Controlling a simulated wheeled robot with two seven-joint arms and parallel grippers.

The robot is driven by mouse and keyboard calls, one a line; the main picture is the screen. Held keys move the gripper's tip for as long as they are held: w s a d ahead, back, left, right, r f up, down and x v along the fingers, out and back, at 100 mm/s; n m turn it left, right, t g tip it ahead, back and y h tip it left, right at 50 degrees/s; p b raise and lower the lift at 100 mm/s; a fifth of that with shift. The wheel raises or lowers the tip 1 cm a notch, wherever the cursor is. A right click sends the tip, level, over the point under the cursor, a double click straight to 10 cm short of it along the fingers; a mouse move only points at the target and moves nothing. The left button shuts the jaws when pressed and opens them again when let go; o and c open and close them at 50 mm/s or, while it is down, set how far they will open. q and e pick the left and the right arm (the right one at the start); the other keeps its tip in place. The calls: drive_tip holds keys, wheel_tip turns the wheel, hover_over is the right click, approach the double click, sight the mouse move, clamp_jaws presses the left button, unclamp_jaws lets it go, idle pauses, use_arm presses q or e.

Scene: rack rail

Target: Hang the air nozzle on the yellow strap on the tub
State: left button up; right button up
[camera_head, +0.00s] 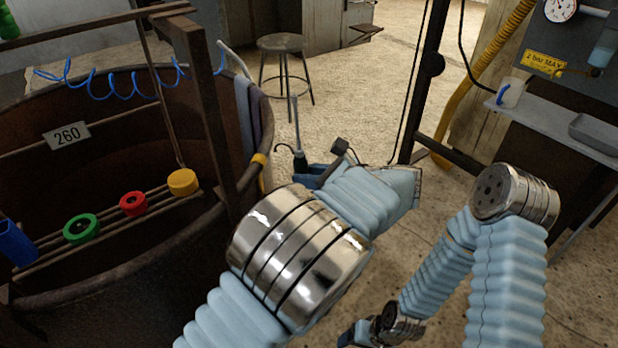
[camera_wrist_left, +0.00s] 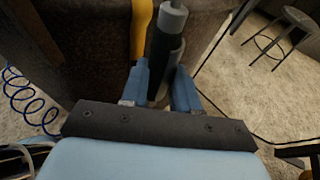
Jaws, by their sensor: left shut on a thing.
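The large brown tub (camera_head: 130,285) fills the left of the head view. A yellow strap (camera_head: 259,160) hangs over its right rim; it also shows in the left wrist view (camera_wrist_left: 141,28), just left of the nozzle. The air nozzle (camera_head: 300,161) has a dark body and a thin grey tube pointing up. My left gripper (camera_head: 308,174) is shut on the nozzle, outside the tub, a little right of the strap. The wrist view shows the nozzle (camera_wrist_left: 164,50) between the blue fingers (camera_wrist_left: 160,85). My right gripper (camera_head: 350,335) is partly cut off at the bottom; its jaws are unclear.
Grey cloths (camera_head: 247,110) hang over the rim behind the strap. A brown post (camera_head: 212,110) rises at the tub. Green, red and yellow rings (camera_head: 132,203) sit on rails across the tub. A stool (camera_head: 283,45) stands behind; a shelf (camera_head: 560,125) is at right.

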use_arm(q)
drive_tip(key=shift+a+f, duration=0.1)
drive_tip(key=shift+a, duration=0.2)
drive_tip(key=shift+w+a, duration=0.1)
drive_tip(key=shift+a, duration=0.05)
drive_tip(key=shift+a+r+p, duration=0.25)
drive_tip(key=shift+a+p, duration=0.05)
drive_tip(key=shift+a, duration=0.2)
use_arm(e)
drive_tip(key=shift+w+a+r, duration=0.1)
drive_tip(key=shift+a+r, duration=0.1)
drive_tip(key=shift+a, duration=0.1)
use_arm(q)
drive_tip(key=shift+w, duration=0.1)
drive_tip(key=shift+w+a+f+p, duration=0.1)
drive_tip(key=shift+w+a+p, duration=0.15)
drive_tip(key=shift+a, duration=0.75)
drive_tip(key=shift+w+a+p, duration=0.1)
drive_tip(key=shift+w+a, duration=0.1)
drive_tip(key=shift+a, duration=0.75)
use_arm(e)
drive_tip(key=shift+r, duration=0.3)
use_arm(q)
drive_tip(key=shift+f, duration=0.1)
